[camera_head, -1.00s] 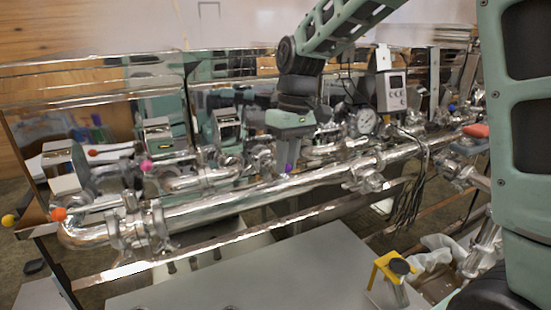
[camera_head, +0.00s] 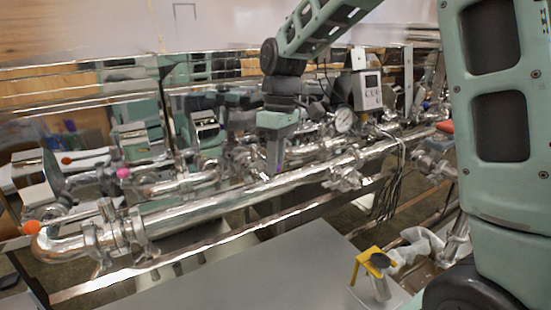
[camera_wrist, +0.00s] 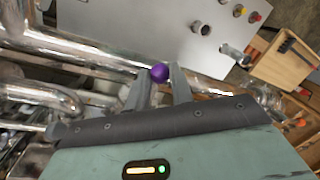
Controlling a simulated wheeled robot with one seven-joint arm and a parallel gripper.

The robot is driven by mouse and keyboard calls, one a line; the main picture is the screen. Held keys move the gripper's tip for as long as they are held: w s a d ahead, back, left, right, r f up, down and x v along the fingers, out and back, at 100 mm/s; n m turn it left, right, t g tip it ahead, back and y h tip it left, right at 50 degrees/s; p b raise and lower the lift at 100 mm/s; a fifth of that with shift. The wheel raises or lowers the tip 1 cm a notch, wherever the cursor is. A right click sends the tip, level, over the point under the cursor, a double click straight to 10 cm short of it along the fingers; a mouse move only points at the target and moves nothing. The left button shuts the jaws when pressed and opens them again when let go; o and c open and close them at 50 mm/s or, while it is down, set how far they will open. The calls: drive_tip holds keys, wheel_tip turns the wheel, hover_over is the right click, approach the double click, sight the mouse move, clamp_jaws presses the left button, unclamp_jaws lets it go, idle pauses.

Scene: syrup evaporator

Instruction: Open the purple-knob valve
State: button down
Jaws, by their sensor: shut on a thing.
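The purple knob (camera_wrist: 159,73) shows in the wrist view between the fingertips of my gripper (camera_wrist: 158,82). The fingers are shut on it. In the head view, a small part of the purple knob (camera_head: 279,168) shows beneath my gripper (camera_head: 276,150), at the long steel pipe. The valve body and handle below the knob are mostly hidden by the fingers and the arm. I cannot tell how far the handle is turned.
Other valves have a pink knob (camera_head: 123,173), an orange knob (camera_head: 31,228) and a red knob (camera_head: 66,160). A control box (camera_head: 367,90) and a gauge (camera_head: 343,121) stand right of my gripper. A yellow stand (camera_head: 374,262) sits at the lower right.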

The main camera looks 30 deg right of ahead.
drive_tip(key=c, duration=1.5)
unclamp_jaws()
drive_tip(key=r, duration=0.5)
drive_tip(key=w+d+r+b, duration=0.1)
drive_tip(key=r, duration=0.5)
drive_tip(key=d+r+b, duration=0.1)
drive_tip(key=r, duration=0.5)
drive_tip(key=shift+w+d+r, duration=0.15)
drive_tip(key=shift+w+d, duration=0.1)
drive_tip(key=shift+w, duration=0.1)
drive_tip(key=s+a+f+b, duration=0.1)
drive_tip(key=s+a+f, duration=0.4)
drive_tip(key=a+f, duration=0.2)
drive_tip(key=s+a+f+b, duration=0.1)
drive_tip(key=s+a+f, duration=0.3)
drive_tip(key=a+f, duration=0.4)
drive_tip(key=shift+n+t+h, duration=0.4)
drive_tip(key=shift+t, duration=0.1)
drive_tip(key=s+a+f, duration=0.1)
drive_tip(key=s+f, duration=0.3)
drive_tip(key=s, duration=0.2)
drive_tip(key=s+a+f+b, duration=0.1)
drive_tip(key=s+f, duration=0.4)
drive_tip(key=s, duration=0.1)
drive_tip(key=s+f+b, duration=0.1)
drive_tip(key=s+f, duration=0.4)
drive_tip(key=shift+s+a+f, duration=0.25)
drive_tip(key=shift+s+a, duration=0.15)
